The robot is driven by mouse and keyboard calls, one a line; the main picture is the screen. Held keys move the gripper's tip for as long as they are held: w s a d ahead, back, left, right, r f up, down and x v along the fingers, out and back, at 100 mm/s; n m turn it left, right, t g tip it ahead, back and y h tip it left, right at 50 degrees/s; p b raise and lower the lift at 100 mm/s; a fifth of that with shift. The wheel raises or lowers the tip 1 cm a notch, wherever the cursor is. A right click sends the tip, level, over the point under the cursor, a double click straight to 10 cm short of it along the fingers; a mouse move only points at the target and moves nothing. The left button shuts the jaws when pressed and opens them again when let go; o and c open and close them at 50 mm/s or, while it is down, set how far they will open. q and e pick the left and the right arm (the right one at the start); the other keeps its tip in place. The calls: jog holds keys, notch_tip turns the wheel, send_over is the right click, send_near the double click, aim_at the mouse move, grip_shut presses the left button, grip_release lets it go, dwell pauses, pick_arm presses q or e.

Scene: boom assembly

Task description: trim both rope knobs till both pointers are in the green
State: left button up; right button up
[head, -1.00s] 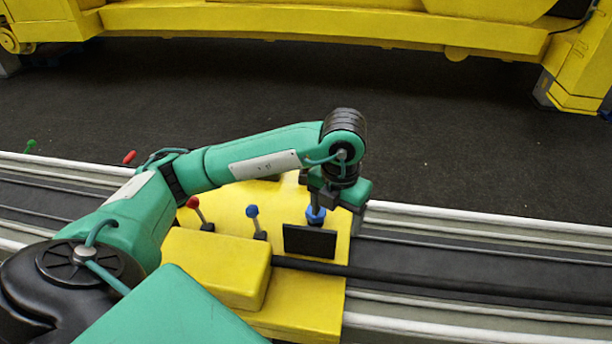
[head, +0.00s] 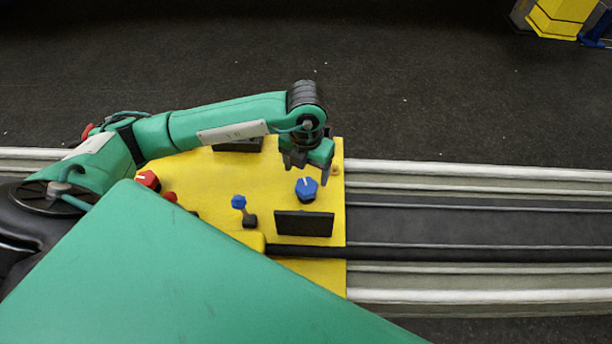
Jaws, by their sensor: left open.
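The blue knob (head: 306,190), with a white mark on top, stands on the right part of the yellow console (head: 205,168). The red knob (head: 148,180), also with a white mark, stands at the console's left edge, partly beside my arm. My left gripper (head: 306,173) is open, just behind and above the blue knob, its fingers apart from each other and holding nothing. Whether a finger touches the knob is unclear. A dark upright panel (head: 304,224) stands in front of the blue knob. No pointer or green zone shows. My right gripper is out of view.
A blue-tipped lever (head: 239,203) stands left of the dark panel. A red lever tip (head: 169,197) shows by the red knob. Another dark panel (head: 238,146) sits at the console's back. Pale rails (head: 480,173) run right. My green arm part hides the front left.

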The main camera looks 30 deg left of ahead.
aim_at(307, 185)
pick_arm(q)
notch_tip(307, 185, down, 4)
jog(key=shift+f+p, duration=0.1)
jog(key=shift+p, duration=0.5)
jog(key=shift+f, duration=0.6)
jog(key=c, duration=1)
jog(key=shift+f+b, duration=0.2)
jog(key=shift+b, duration=0.25)
jog(key=m+b, duration=0.2)
jog(key=b, duration=0.2)
jog(key=shift+w+f+m, duration=0.1)
jog(key=shift+m, duration=0.3)
jog(key=shift+r+m+b, duration=0.25)
jog(key=shift+m+b, duration=0.35)
jog(key=shift+b, duration=0.2)
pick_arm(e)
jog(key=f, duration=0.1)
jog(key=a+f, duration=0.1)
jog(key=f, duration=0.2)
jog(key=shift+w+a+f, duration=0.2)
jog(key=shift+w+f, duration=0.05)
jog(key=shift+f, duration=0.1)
